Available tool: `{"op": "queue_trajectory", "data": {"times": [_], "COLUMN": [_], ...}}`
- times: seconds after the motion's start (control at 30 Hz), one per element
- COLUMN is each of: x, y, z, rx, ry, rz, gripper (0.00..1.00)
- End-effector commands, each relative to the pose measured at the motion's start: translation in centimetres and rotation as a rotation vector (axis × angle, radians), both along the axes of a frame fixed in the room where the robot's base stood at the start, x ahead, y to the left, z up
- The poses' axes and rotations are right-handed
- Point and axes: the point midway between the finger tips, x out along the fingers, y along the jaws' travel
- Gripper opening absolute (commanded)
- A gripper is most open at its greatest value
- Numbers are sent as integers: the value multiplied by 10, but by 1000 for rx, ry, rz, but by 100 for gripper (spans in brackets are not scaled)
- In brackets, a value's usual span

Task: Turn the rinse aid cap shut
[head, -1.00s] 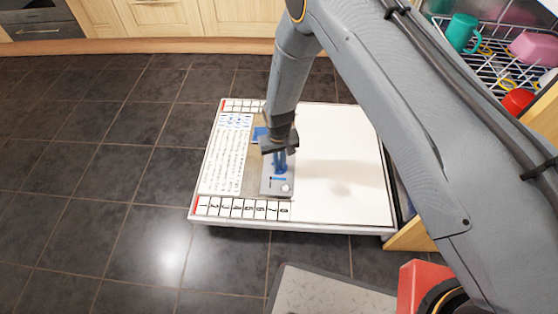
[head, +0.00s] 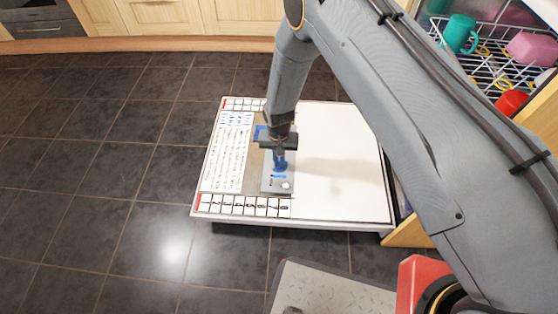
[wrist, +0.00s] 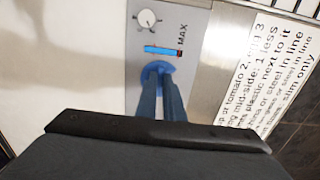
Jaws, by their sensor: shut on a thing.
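The blue round rinse aid cap (wrist: 158,67) sits on the grey dispenser panel (wrist: 196,28) on the inside of the lowered dishwasher door. My gripper (wrist: 159,82) comes down onto it from above, with its two narrow fingers close together and shut on the cap. In the head view the cap (head: 281,167) shows as a small blue spot beneath my gripper (head: 280,159). The fingers hide part of the cap, and I cannot tell its exact turn angle. A blue bar (wrist: 162,49) by the MAX mark and a white dial (wrist: 148,20) lie beyond the cap.
The white door (head: 340,165) lies flat and low, with printed text and numbered strips along its edges. A loaded dish rack (head: 490,70) stands at the upper right. Dark tiled floor (head: 90,180) is free at the left.

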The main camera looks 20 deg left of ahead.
Motion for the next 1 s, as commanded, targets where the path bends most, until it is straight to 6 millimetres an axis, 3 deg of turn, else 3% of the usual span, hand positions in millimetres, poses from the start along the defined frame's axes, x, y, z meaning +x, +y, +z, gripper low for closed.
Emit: {"op": "queue_trajectory", "data": {"times": [0.13, 0.2, 0.27, 0.63, 1.0], "x": [1, 1, 1, 1, 1], "y": [1, 1, 1, 0, 1], "z": [1, 1, 0, 5, 62], "rx": [3, 3, 3, 1, 2], "ry": [-2, -2, -2, -2, -2], "rz": [-2, -1, -1, -1, -1], "gripper": [0, 16, 26, 27, 27]}}
